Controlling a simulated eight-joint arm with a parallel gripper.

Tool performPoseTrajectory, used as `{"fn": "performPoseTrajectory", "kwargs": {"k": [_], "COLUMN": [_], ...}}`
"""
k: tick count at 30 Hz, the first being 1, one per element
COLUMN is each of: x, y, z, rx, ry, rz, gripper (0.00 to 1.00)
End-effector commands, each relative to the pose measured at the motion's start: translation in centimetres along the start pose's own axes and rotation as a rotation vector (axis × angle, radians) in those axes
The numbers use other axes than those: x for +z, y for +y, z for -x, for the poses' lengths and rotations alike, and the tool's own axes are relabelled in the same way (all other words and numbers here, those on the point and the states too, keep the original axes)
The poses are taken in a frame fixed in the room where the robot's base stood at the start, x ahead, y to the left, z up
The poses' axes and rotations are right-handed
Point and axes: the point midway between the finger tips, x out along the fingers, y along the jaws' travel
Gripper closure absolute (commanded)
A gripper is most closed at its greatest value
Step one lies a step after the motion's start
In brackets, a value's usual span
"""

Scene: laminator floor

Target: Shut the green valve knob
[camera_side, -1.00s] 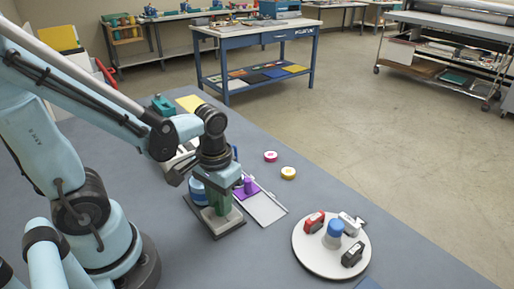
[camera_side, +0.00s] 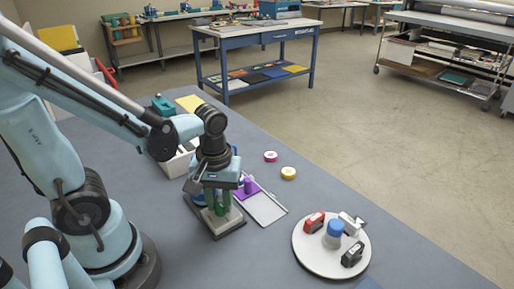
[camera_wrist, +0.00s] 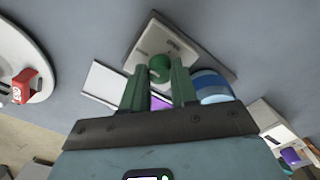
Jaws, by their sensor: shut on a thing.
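The green valve knob (camera_side: 220,209) stands on a grey base plate (camera_side: 229,227) at the table's middle. In the wrist view the round green knob (camera_wrist: 159,64) shows between my two green fingers, over the pale plate (camera_wrist: 160,38). My gripper (camera_side: 218,206) points down from above and is shut on the knob; its fingertips (camera_wrist: 160,72) sit on either side of it. The fingers hide part of the knob, and I cannot read its turn position.
A blue-and-white cylinder (camera_wrist: 212,86) stands close beside the base plate. A white-and-purple tray (camera_side: 267,211) lies to the right with a purple peg (camera_side: 248,186). A round white stand (camera_side: 318,267) holds several items. Pink (camera_side: 270,156) and yellow (camera_side: 288,173) discs lie behind.

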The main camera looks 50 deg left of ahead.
Motion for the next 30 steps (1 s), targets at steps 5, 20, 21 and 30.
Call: {"fn": "performPoseTrajectory", "kwargs": {"k": [5,20,21,30], "x": [0.01,0.0,0.0,-0.02], "y": [0.0,0.0,0.0,0.02], "z": [0.01,0.0,0.0,0.93], "rx": [0.0,0.0,0.0,0.0], "ry": [-0.001,0.0,0.0,0.0], "rz": [0.003,0.002,0.002,0.001], "gripper": [1.0,0.46,0.46,0.46]}}
